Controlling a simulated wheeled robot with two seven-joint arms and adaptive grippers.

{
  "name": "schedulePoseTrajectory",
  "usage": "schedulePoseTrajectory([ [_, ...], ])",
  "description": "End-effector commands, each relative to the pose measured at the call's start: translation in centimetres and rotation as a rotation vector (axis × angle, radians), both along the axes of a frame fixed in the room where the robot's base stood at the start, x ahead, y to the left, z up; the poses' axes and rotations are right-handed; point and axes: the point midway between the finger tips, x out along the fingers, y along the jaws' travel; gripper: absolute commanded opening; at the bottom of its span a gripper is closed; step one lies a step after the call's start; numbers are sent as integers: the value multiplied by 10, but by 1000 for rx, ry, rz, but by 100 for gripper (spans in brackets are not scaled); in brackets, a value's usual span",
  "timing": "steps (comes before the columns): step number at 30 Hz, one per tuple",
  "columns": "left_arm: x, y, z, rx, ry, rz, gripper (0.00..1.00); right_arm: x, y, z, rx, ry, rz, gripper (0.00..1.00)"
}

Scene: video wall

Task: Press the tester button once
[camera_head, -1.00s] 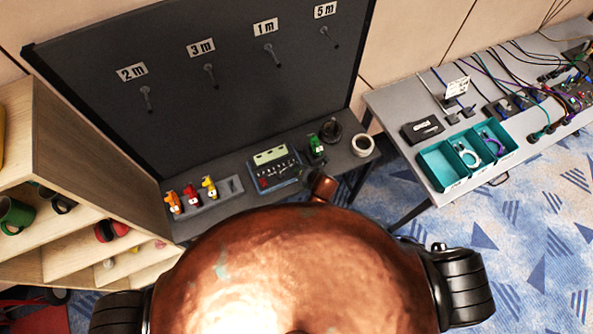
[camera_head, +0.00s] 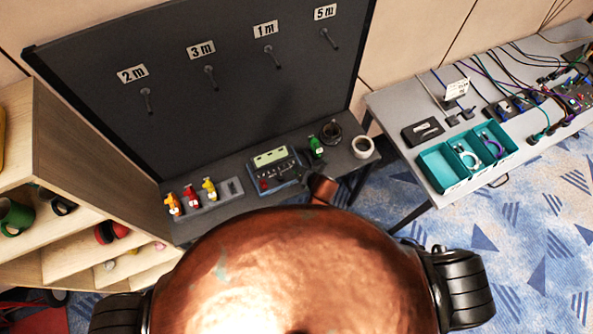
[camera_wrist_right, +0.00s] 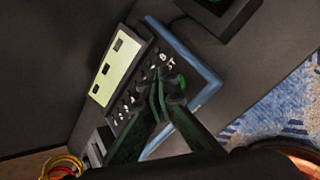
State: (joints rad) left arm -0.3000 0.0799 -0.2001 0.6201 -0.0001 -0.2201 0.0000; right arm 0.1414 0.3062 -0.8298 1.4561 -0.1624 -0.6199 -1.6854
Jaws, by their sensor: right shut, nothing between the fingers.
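The tester (camera_head: 268,172) is a blue-edged dark box with a pale screen, lying on the grey bench. In the right wrist view the tester (camera_wrist_right: 203,62) shows its pale yellow-green screen, a row of small white marks and a round green button at the fingertips. My right gripper (camera_wrist_right: 163,88) is shut and empty, its tips over the button end of the panel and partly covering it. Whether the tips touch the button cannot be told. In the head view my right gripper (camera_head: 306,177) shows small and dark beside the tester's right end. My left gripper is not in view.
A rack (camera_head: 228,187) with orange, red and yellow connectors is left of the tester. A green-and-black item (camera_head: 316,147), a black coil (camera_head: 331,133) and a white tape roll (camera_head: 363,147) are right. A dark panel with pegs stands behind. Teal bins (camera_head: 443,167) sit on another table.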

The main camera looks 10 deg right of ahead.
Motion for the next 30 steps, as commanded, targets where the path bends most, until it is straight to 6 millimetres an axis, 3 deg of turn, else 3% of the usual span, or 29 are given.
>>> schedulePoseTrajectory([
  [30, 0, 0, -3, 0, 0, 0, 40, 0, 0, -9, 0, 0, 0, 0],
])
